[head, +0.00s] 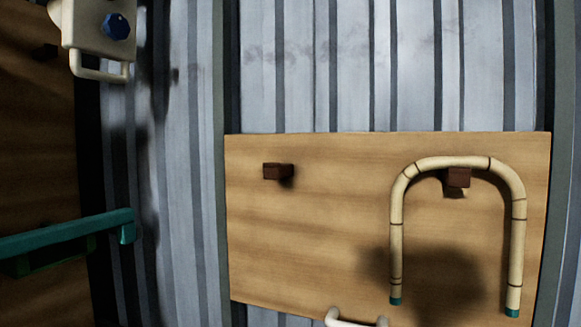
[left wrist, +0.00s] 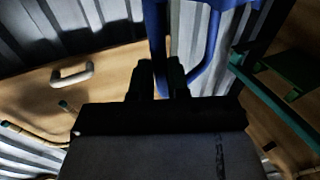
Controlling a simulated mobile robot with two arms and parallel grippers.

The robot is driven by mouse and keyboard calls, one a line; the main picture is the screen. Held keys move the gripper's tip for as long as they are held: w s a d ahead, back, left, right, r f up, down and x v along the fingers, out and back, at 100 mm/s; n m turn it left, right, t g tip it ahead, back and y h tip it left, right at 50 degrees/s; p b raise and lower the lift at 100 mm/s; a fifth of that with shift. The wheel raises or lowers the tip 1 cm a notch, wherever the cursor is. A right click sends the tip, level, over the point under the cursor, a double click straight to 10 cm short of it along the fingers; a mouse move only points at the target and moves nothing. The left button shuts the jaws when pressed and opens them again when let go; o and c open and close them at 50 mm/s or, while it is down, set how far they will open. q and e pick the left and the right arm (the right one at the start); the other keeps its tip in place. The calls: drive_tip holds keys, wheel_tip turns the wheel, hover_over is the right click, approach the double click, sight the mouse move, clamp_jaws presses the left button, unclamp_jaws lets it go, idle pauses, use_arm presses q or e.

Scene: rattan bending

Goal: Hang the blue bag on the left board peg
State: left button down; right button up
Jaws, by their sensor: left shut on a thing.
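The board (head: 310,240) is a light wooden panel on the corrugated wall in the head view. Its left peg (head: 277,171) is a dark brown block, bare. My left gripper (left wrist: 162,78) shows only in the left wrist view, as two dark fingers shut on a strip of the blue bag (left wrist: 210,55). Blue strap-like parts extend up and to the right of the fingers; the rest of the bag is cut off or hidden. The bag, left gripper and right gripper do not show in the head view.
A bent rattan piece (head: 397,230) hangs over the right peg (head: 458,178). A white handle (head: 355,319) is at the board's lower edge. A white box with a blue knob (head: 117,26) is at upper left. A teal bar (head: 65,236) juts in at left.

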use_arm(q)
drive_tip(key=w+d+r+y+p, duration=0.1)
drive_tip(key=w+d+r+p, duration=0.2)
drive_tip(key=r, duration=1)
drive_tip(key=w+d+r+y+p, duration=0.15)
drive_tip(key=d+r+p, duration=0.3)
drive_tip(key=r, duration=0.95)
drive_tip(key=w+d+r+y+p, duration=0.1)
drive_tip(key=d+r+p, duration=0.3)
drive_tip(key=r, duration=0.9)
drive_tip(key=w+d+f, duration=0.2)
drive_tip(key=w, duration=0.8)
drive_tip(key=shift+w+n, duration=0.15)
drive_tip(key=shift+n, duration=0.15)
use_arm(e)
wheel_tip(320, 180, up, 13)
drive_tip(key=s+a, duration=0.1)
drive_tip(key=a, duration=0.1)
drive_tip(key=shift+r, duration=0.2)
use_arm(q)
drive_tip(key=shift+a+f, duration=0.1)
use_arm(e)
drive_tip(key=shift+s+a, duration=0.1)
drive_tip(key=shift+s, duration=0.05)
